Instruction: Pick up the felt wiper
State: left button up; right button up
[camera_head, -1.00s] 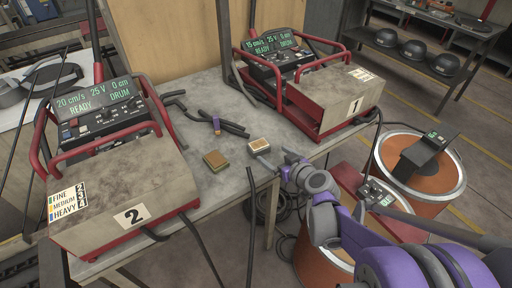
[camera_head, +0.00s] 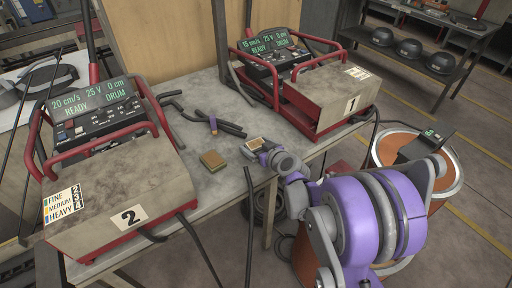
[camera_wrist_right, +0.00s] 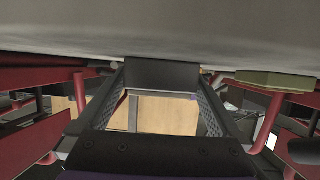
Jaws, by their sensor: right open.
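A small block with a pale rim and tan top (camera_head: 254,143), which I take to be the felt wiper, lies on the workbench near its front edge. A similar block with a tan top and olive sides (camera_head: 213,160) lies to its left. I cannot tell for sure from looks which is the wiper. My right gripper (camera_head: 260,147) is open at the pale-rimmed block and partly covers it. In the wrist view, a dark block face (camera_wrist_right: 162,73) shows between the open fingers, apart from both; the olive block (camera_wrist_right: 275,80) is outside them. My left gripper is not in view.
Machine 2 (camera_head: 120,190) stands on the bench (camera_head: 215,195) at left, machine 1 (camera_head: 325,95) at back right, both with red rails. Black rods and a purple-orange piece (camera_head: 213,125) lie behind the blocks. Drums (camera_head: 445,175) stand at right.

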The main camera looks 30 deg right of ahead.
jog(key=shift+c, duration=0.3)
jog(key=c, duration=1.5)
jog(key=shift+o, duration=0.2)
jog(key=shift+r, duration=0.1)
